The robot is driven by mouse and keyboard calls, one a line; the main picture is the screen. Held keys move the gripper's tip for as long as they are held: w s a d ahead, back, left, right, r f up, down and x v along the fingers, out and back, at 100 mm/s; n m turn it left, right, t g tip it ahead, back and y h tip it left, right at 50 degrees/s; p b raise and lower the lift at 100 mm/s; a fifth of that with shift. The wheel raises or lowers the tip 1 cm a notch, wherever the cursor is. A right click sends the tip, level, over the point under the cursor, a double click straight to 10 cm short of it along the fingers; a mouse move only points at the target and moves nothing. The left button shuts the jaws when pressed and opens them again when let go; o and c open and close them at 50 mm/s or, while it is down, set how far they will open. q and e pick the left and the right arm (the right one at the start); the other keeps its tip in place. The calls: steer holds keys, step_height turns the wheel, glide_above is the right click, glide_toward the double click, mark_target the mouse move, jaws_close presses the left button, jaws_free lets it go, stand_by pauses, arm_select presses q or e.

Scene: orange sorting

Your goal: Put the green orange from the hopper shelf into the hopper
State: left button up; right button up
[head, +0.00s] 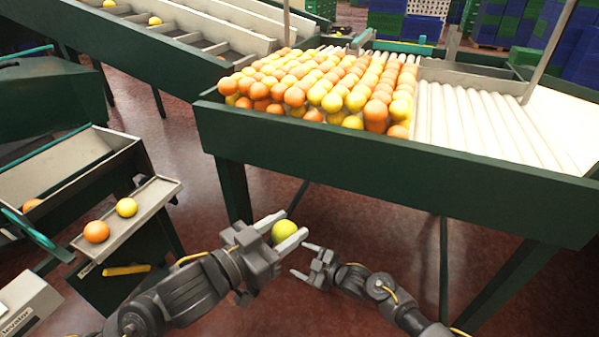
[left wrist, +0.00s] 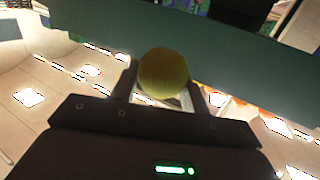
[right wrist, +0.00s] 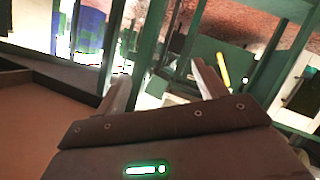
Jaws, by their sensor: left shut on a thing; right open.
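My left gripper (head: 294,223) is shut on a yellow-green orange (head: 285,231), held in the air in front of the large roller table. The fruit also shows between the fingers in the left wrist view (left wrist: 164,73). My right gripper (head: 300,259) is open and empty, just below and right of it; its spread fingers show in the right wrist view (right wrist: 163,82). The hopper (head: 70,168) stands at the left, with an orange fruit (head: 32,204) partly visible inside. Its shelf (head: 150,203) carries an orange fruit (head: 96,231) and a yellow one (head: 127,207).
The roller table (head: 400,170) has a dark green side wall and a heap of orange and yellow fruit (head: 320,85). A sloped conveyor (head: 150,60) runs at the back left. A yellow handle (head: 126,270) sits below the shelf. Open floor lies between hopper and table.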

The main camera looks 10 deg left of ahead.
steer(key=s+a+r+n+g+y, duration=0.1)
steer(key=a+r+n+g, duration=0.25)
steer(key=r+n, duration=0.4)
steer(key=s+a+r+n+g+y, duration=0.1)
steer(key=s+a+r+n+g, duration=0.25)
steer(key=r, duration=0.75)
steer(key=w+a+r+n+g, duration=0.1)
steer(key=a+r+n+g, duration=0.1)
steer(key=a+r+n, duration=0.6)
steer(key=n+h, duration=0.7)
steer(key=h, duration=0.5)
glide_toward(287, 224)
steer(key=x, duration=1.1)
steer(key=c, duration=1.1)
arm_select(q)
steer(key=o, duration=1.1)
steer(key=shift+c, duration=0.2)
